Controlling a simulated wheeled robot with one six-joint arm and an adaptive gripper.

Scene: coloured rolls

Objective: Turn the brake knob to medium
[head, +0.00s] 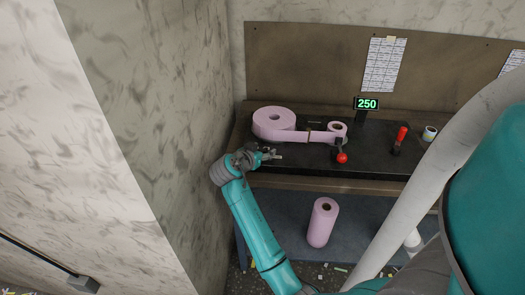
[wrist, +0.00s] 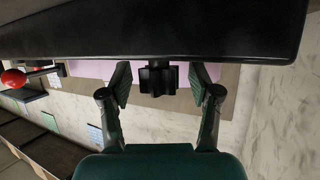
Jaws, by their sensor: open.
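The brake knob (wrist: 157,78), black and lobed, sits on the edge of the dark bench top in the wrist view. My gripper (wrist: 161,84) is open, with one finger on each side of the knob and a visible gap to each. In the head view my gripper (head: 268,156) is at the bench's front left, below the large pink roll. The knob cannot be made out there. No setting marks are legible on it.
The dark bench (head: 375,162) carries a large pink roll (head: 265,118) with a strip running to a small roll (head: 338,128). A red ball lever (head: 342,158), a red handle (head: 402,135) and a display reading 250 (head: 367,104) are to the right. A wall (head: 170,80) stands close on the left.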

